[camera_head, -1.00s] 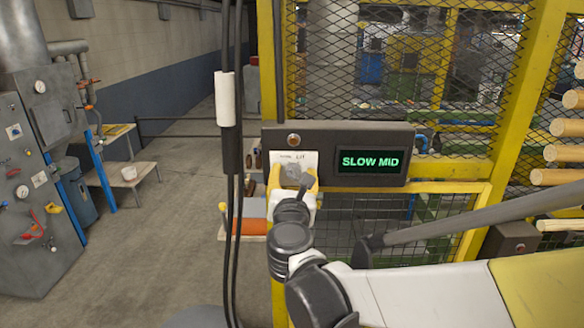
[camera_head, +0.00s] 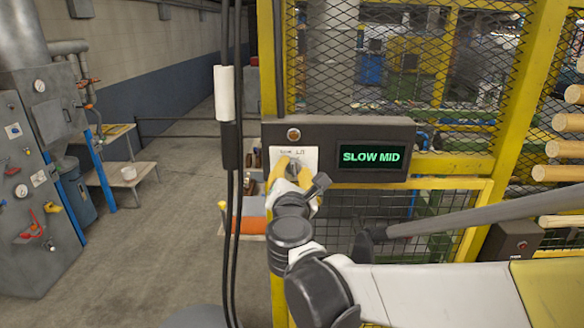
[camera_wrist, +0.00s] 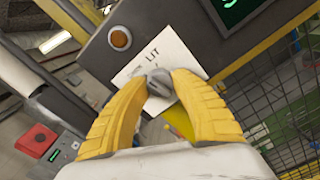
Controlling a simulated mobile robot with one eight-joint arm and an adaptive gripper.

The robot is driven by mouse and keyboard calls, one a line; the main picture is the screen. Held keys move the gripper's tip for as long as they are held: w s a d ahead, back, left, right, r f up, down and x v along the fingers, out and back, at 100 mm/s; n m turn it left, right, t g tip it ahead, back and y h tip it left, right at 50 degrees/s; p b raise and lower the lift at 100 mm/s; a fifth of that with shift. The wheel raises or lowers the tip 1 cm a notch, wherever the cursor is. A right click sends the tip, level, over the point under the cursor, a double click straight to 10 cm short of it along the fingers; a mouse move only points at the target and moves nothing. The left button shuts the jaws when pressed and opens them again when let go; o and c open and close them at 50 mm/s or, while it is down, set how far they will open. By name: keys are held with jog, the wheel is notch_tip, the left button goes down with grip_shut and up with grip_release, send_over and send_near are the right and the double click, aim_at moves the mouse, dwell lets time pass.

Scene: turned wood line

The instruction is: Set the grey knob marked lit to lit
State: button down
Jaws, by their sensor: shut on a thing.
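The grey knob (camera_wrist: 159,82) sits on a white plate (camera_wrist: 168,49) lettered LIT, on a dark control panel (camera_head: 350,134). My gripper (camera_wrist: 160,84) has its two yellow fingers on either side of the knob and is shut on it. In the head view the knob (camera_head: 293,168) is partly covered by the yellow fingers and my wrist. The other marking on the plate is too small to read. Exactly where the knob points is hard to tell.
A display (camera_head: 371,158) on the panel reads SLOW MID in green. An amber round lamp or button (camera_head: 293,134) sits above the plate. Black cables (camera_head: 235,230) hang left of the panel. Yellow posts and mesh fencing (camera_head: 400,70) stand behind. Open floor lies to the left.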

jog(key=m+b, duration=0.1)
jog(key=m, duration=0.2)
jog(key=shift+f+m, duration=0.1)
jog(key=shift+m, duration=0.2)
jog(key=shift+m+b, duration=0.4)
jog(key=shift+m, duration=1.5)
jog(key=c, duration=1)
grip_release()
jog(key=shift+c, duration=0.2)
jog(key=shift+s, duration=0.1)
jog(key=s, duration=1.1)
jog(key=shift+s+a, duration=0.25)
jog(key=shift+s, duration=0.1)
